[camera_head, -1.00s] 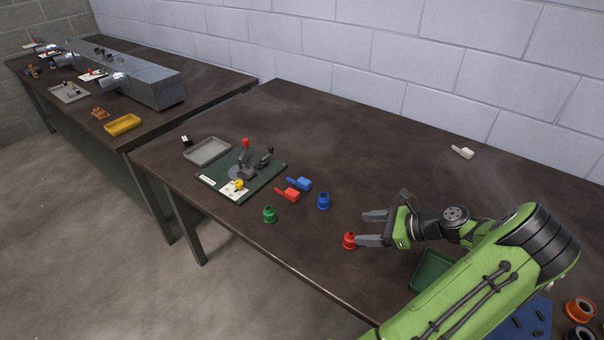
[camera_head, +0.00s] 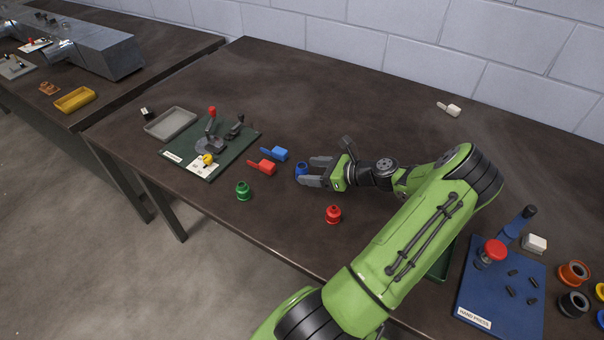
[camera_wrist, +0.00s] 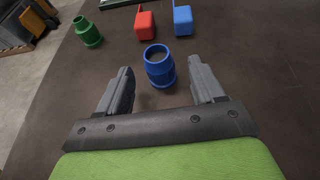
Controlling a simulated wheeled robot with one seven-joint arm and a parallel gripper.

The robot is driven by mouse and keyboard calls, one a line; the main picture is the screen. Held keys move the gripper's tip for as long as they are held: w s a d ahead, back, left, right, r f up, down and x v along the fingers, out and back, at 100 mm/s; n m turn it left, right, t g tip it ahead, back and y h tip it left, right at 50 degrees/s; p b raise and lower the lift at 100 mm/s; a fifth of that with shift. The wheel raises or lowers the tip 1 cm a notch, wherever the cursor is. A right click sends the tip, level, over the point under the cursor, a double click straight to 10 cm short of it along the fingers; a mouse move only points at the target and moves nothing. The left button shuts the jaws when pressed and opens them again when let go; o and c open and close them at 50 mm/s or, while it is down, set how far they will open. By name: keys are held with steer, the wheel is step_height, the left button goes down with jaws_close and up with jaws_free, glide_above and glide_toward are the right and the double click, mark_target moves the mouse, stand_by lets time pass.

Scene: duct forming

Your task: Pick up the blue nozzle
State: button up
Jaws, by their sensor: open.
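The blue nozzle (camera_head: 301,170) stands upright on the dark table, a short hollow piece with a wider base. In the wrist view the blue nozzle (camera_wrist: 159,66) is ahead of the gap between my fingertips, its near side close to the tip line. My gripper (camera_head: 316,171) is open, with one finger on each side of that gap; it also shows in the wrist view (camera_wrist: 162,82). Nothing is held. In the head view the fingers partly hide the nozzle.
A red nozzle (camera_head: 333,214) and a green nozzle (camera_head: 243,190) stand nearby. A red block with handle (camera_head: 263,167) and a blue one (camera_head: 275,153) lie beyond. A green board with a clamp (camera_head: 205,168), a grey tray (camera_head: 171,123) and a blue hand press (camera_head: 480,300) are farther off.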

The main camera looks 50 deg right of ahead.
mark_target(302, 170)
steer(key=x, duration=0.4)
steer(key=shift+b, duration=0.4)
steer(key=c, duration=1)
steer(key=shift+r, duration=0.1)
steer(key=shift+c, duration=0.2)
